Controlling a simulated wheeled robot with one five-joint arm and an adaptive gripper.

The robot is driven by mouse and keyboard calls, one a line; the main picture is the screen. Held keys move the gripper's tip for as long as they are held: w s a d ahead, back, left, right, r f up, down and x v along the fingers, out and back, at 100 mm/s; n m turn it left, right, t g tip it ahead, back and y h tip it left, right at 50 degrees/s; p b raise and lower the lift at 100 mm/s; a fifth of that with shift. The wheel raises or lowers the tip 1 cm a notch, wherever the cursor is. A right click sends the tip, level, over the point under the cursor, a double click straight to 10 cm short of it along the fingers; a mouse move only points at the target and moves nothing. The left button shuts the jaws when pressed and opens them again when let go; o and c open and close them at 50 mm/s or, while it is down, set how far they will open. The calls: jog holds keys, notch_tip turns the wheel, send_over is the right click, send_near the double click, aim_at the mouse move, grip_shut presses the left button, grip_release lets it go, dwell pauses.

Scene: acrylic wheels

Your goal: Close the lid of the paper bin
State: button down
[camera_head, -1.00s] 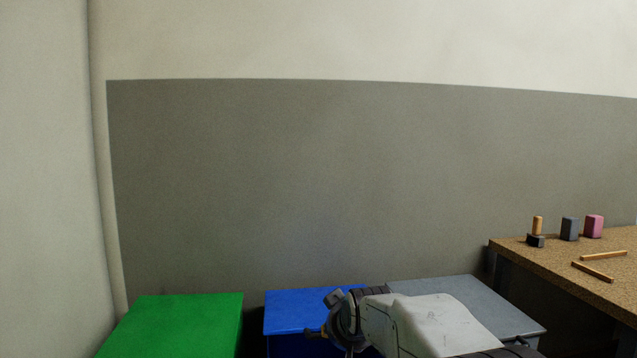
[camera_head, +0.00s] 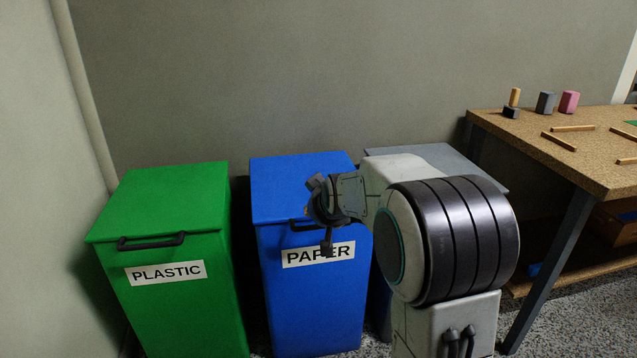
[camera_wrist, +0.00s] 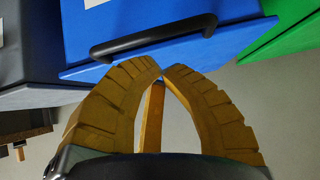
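The blue paper bin (camera_head: 300,290) stands in the middle of the head view, with a white PAPER label on its front. Its blue lid (camera_head: 295,185) lies flat across the top. The lid's black handle (camera_head: 300,225) is partly hidden by my gripper (camera_head: 322,212), which is at the bin's front right. In the wrist view the handle (camera_wrist: 155,43) and lid edge lie just beyond my gripper (camera_wrist: 163,70). The brown fingers are closed with their tips nearly touching. A brown bar shows between them; I cannot tell what it is.
A green plastic bin (camera_head: 165,210) stands left of the paper bin, its lid down. A grey bin (camera_head: 430,155) is behind my arm on the right. A table (camera_head: 590,155) with small blocks and sticks stands further right. A wall is close behind the bins.

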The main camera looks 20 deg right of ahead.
jog(key=s+a+r+p, duration=0.2)
jog(key=s, duration=0.8)
jog(key=s+a+r+g+p, duration=0.2)
jog(key=s+r+p, duration=0.6)
jog(key=r+p, duration=0.3)
jog(key=s+a+r+n+g+y+p, duration=0.1)
jog(key=s+a+r+g+p, duration=0.1)
jog(key=s+r+p, duration=0.6)
jog(key=s+a+r+n+g+p, duration=0.1)
jog(key=s+a+r+p, duration=0.3)
jog(key=s+r+p, duration=0.4)
jog(key=shift+r+g+y+p, duration=0.45)
jog(key=shift+r+p, duration=2.95)
jog(key=shift+p, duration=1.6)
jog(key=shift+s, duration=0.1)
